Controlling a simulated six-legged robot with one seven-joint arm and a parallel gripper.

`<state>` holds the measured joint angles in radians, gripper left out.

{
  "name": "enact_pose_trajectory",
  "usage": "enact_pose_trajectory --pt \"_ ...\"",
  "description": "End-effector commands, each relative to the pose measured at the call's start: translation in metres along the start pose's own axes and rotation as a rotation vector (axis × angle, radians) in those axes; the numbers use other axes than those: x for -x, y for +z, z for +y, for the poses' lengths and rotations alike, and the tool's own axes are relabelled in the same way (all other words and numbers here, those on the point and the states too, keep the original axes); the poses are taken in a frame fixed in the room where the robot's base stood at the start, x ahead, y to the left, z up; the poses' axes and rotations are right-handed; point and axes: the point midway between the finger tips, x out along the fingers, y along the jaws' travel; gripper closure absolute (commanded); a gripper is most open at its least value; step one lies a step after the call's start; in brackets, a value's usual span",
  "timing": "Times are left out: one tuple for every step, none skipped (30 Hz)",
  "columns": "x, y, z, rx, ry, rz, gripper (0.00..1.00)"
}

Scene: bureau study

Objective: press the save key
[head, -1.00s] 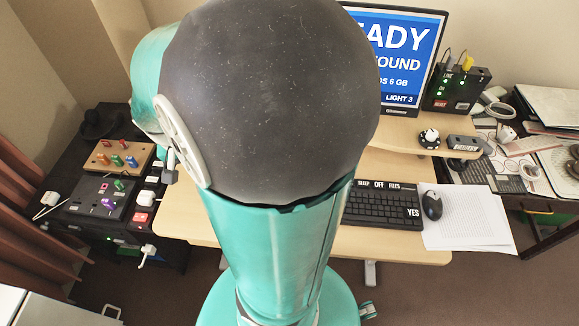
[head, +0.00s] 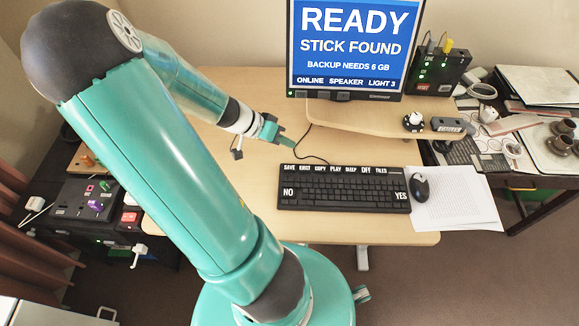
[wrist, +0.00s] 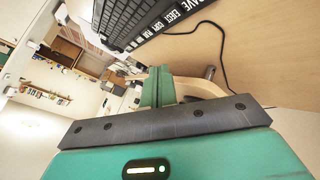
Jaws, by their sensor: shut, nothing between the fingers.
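The black keyboard (head: 340,189) lies on the desk with a top row of white-labelled keys. The save key (head: 289,168) is at the left end of that row, with eject and copy to its right. In the wrist view the save key (wrist: 197,4) is at the top edge, partly cut off, with the keyboard (wrist: 140,18) beside it. My gripper (head: 291,145) is shut and empty, just behind the save key and apart from it in the picture. Its closed fingers (wrist: 158,84) also show in the wrist view. Their height over the desk is hard to tell.
The monitor (head: 355,45) reads "READY, STICK FOUND, BACKUP NEEDS 6 GB". A raised shelf (head: 370,122) stands behind the keyboard, and a dark cable (head: 308,135) runs near my fingers. A mouse (head: 421,187) and papers (head: 458,203) lie right. The desk left of the keyboard is clear.

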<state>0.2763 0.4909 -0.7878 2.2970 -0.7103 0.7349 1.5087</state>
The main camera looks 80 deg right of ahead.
Motion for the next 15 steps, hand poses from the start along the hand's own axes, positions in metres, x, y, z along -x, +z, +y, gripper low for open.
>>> enact_pose_trajectory --pt "-0.001 0.001 0.000 0.001 0.000 0.000 1.00" --pt "-0.001 0.001 -0.001 0.001 0.001 0.000 1.00" --pt "-0.002 0.002 -0.002 0.001 0.001 0.000 1.00" --pt "-0.004 0.003 -0.002 0.001 0.002 0.000 1.00" --pt "-0.005 0.004 -0.004 0.001 0.002 0.000 1.00" --pt "-0.008 0.005 -0.005 0.002 0.002 0.000 1.00" --pt "-0.010 0.007 -0.007 0.003 0.002 0.000 1.00" --pt "-0.012 0.009 -0.008 0.003 0.003 0.001 1.00" --pt "-0.016 0.012 -0.011 0.003 0.002 0.000 1.00" --pt "-0.018 0.014 -0.013 0.003 0.002 0.000 1.00" --pt "-0.022 0.016 -0.015 0.003 0.004 -0.001 1.00" --pt "-0.025 0.018 -0.018 0.003 0.003 0.000 1.00" --pt "-0.028 0.021 -0.020 0.004 0.003 0.000 1.00" --pt "-0.031 0.023 -0.022 0.003 0.003 0.000 1.00" --pt "-0.035 0.025 -0.025 0.004 0.003 0.000 1.00"
